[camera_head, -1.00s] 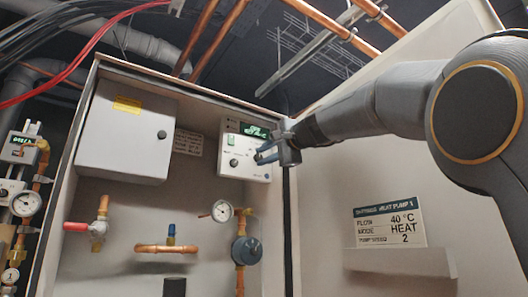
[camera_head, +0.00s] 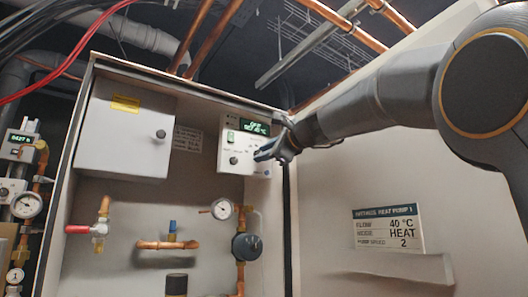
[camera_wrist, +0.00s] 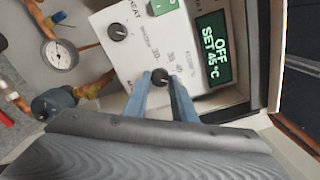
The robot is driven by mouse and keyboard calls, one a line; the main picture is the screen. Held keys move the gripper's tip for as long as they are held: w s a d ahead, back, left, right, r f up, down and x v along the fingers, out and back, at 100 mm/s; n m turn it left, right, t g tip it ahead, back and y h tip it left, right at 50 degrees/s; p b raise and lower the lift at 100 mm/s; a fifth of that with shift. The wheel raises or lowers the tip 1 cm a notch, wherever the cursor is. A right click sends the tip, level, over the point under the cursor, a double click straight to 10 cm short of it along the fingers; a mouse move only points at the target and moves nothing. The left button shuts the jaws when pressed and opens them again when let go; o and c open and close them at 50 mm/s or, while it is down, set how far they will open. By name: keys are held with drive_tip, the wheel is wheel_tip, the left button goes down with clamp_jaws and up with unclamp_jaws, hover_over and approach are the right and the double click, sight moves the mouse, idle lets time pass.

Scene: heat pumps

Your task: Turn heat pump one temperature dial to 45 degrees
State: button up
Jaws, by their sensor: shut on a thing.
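The heat pump controller (camera_head: 226,150) is a white panel on the cabinet's back wall, under a lit display (camera_head: 255,127). In the wrist view the display (camera_wrist: 213,48) reads OFF, SET 45 °C. The black temperature dial (camera_wrist: 160,76), beside the FLOW °C scale, sits between my fingertips. My gripper (camera_wrist: 161,82) has blue fingers and is shut on this dial. In the head view my gripper (camera_head: 264,153) reaches the panel from the right and mostly hides the dial. A second black knob (camera_wrist: 117,32), by the word HEAT, is clear of my fingers.
A green switch (camera_wrist: 162,6) is on the same panel. A gauge (camera_head: 222,209), copper pipes and a dark pump (camera_head: 246,246) are below it. A grey box (camera_head: 125,130) is to the left. A placard (camera_head: 389,230) on the right reads heat pump 1, flow 40 °C, HEAT, pump speed 2.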

idle(0.4)
drive_tip(key=o, duration=1.1)
drive_tip(key=shift+c, duration=0.2)
drive_tip(key=b+v, duration=0.3)
drive_tip(key=v, duration=0.5)
drive_tip(key=shift+b, duration=0.4)
drive_tip(key=shift+w, duration=0.15)
